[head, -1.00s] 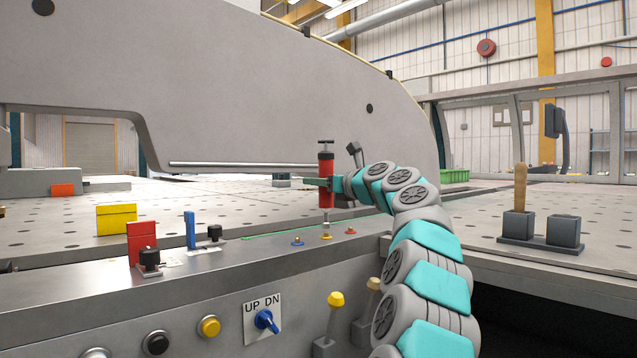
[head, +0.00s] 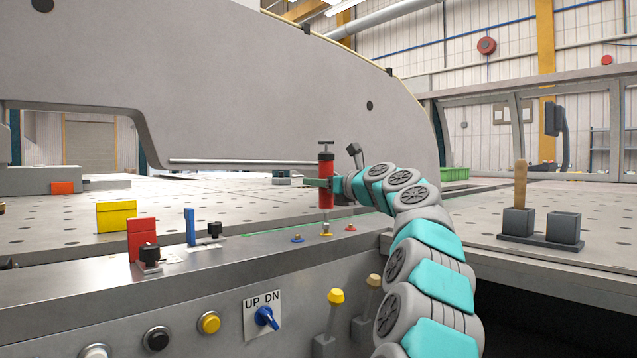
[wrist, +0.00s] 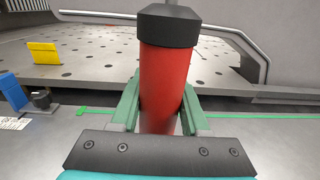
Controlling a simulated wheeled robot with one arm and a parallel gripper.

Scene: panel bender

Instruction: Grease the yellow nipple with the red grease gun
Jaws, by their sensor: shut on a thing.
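The red grease gun (head: 326,182) is upright in my gripper (head: 322,184), a black T-shaped handle at its top. In the wrist view the red barrel of the grease gun (wrist: 165,85) with its black cap stands between the two green fingers of my gripper (wrist: 163,108), which are shut on it. The yellow nipple (head: 326,233) is on the machine's front ledge, directly below the gun in the head view. The gun's lower end is close above the nipple; I cannot tell whether they touch. The wrist view does not show the nipple.
A blue nipple (head: 297,239) and a red nipple (head: 350,228) flank the yellow one. Red block (head: 141,236), yellow block (head: 116,215) and blue block (head: 190,228) stand to the left. A dark two-cup holder (head: 541,239) with a wooden handle stands at right.

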